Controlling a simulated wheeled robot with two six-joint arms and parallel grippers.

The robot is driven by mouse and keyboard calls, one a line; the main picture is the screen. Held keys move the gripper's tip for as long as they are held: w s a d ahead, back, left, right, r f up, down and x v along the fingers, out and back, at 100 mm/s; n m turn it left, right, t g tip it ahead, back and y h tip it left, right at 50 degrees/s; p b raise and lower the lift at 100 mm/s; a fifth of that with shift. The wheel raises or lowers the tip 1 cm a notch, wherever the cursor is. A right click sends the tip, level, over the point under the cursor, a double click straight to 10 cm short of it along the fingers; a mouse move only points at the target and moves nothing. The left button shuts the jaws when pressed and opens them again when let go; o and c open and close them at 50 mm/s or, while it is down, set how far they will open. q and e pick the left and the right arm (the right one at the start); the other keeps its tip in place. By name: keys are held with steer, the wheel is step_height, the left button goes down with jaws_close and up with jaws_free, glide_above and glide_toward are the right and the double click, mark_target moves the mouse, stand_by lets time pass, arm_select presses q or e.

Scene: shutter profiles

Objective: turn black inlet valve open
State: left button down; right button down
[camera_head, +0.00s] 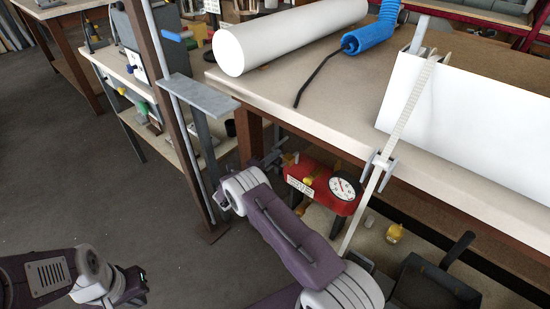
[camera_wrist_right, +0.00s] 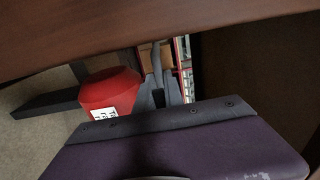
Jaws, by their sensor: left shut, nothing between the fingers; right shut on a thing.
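A red unit (camera_head: 325,186) with a white dial gauge (camera_head: 342,188) and yellow fittings sits under the bench's front edge. My right gripper (camera_head: 275,158) is at the red unit's left end, shut on a small part there, which I take for the black inlet valve; its handle is mostly hidden by the fingers. In the right wrist view the fingers (camera_wrist_right: 158,92) point away beside the red unit's rounded end (camera_wrist_right: 108,92), which has a white label. My left gripper (camera_head: 132,288) is shut and empty, low over the floor at the lower left.
The bench (camera_head: 310,115) overhangs the red unit. A brown post (camera_head: 172,110) with a grey bracket stands left of my right gripper. A white strip (camera_head: 380,170) hangs past the bench edge. A dark dustpan (camera_head: 430,285) and a yellow item (camera_head: 395,233) lie below.

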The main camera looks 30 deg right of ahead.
steer(key=c, duration=1.4)
jaws_free()
steer(key=shift+c, duration=0.2)
steer(key=p+v, duration=0.2)
steer(key=v, duration=0.7)
steer(key=shift+p, duration=0.3)
steer(key=shift+s, duration=0.1)
